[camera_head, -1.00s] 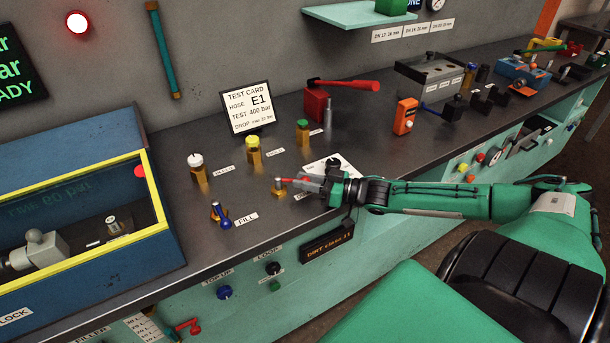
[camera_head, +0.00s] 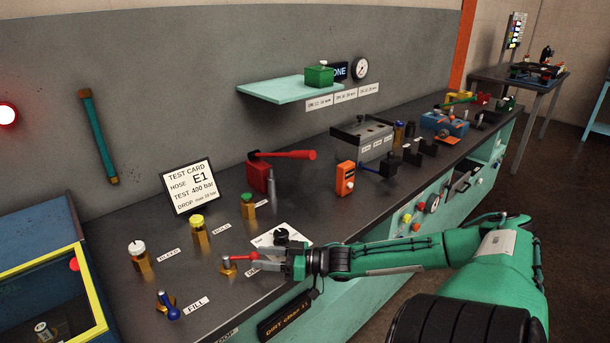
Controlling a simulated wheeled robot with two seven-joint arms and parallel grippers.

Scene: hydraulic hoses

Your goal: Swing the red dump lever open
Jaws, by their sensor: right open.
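The red dump lever (camera_head: 243,257) sits on a small brass valve (camera_head: 228,267) near the bench's front edge. It points right, towards my right arm. My right gripper (camera_head: 262,262) is open, with its fingertips at the lever's red free end. I cannot tell whether they touch it. The label beside the lever is partly hidden by the gripper. My left gripper is not in view.
The blue fill lever (camera_head: 171,308) stands to the front left. Valves with white (camera_head: 138,252), yellow (camera_head: 199,229) and green (camera_head: 248,205) caps stand behind. A red hand pump (camera_head: 261,176) and the test card (camera_head: 190,187) are farther back. A black knob (camera_head: 281,236) stands close behind the gripper.

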